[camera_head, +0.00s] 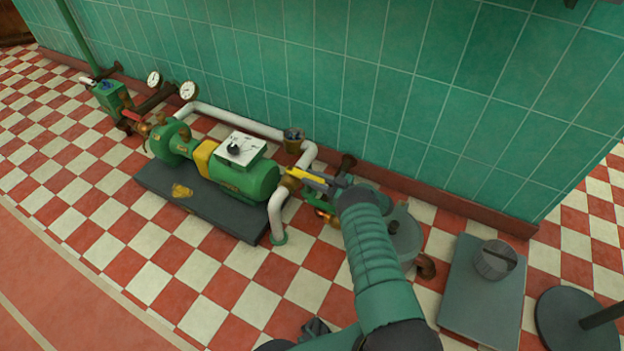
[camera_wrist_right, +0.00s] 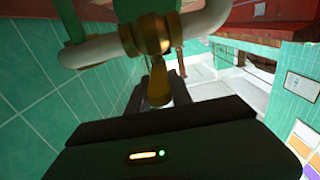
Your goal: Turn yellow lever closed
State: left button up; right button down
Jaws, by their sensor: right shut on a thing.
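The yellow lever (camera_head: 300,174) sticks out to the right from a brass valve (camera_head: 290,184) on the white pipe, just right of the green pump motor. My right gripper (camera_head: 325,183) reaches in from the lower right and is shut on the lever's outer part. In the right wrist view the lever (camera_wrist_right: 159,85) looks dark gold and runs from the brass valve (camera_wrist_right: 150,38) down toward my dark jaws (camera_wrist_right: 160,112). The jaws hide its outer end. My left gripper is not in view.
The green motor (camera_head: 246,178) and pump stand on a dark base plate (camera_head: 205,205) beside the valve. The green tiled wall (camera_head: 400,90) is close behind. The checkered floor in front is clear.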

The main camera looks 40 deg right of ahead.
jog(key=shift+w, duration=0.1)
jog(key=c, duration=1.2)
grip_release()
jog(key=shift+d, duration=0.1)
jog(key=shift+o, duration=0.2)
jog(key=p+v, duration=0.3)
jog(key=v, duration=0.4)
jog(key=shift+s+f, duration=0.15)
jog(key=shift+s, duration=0.05)
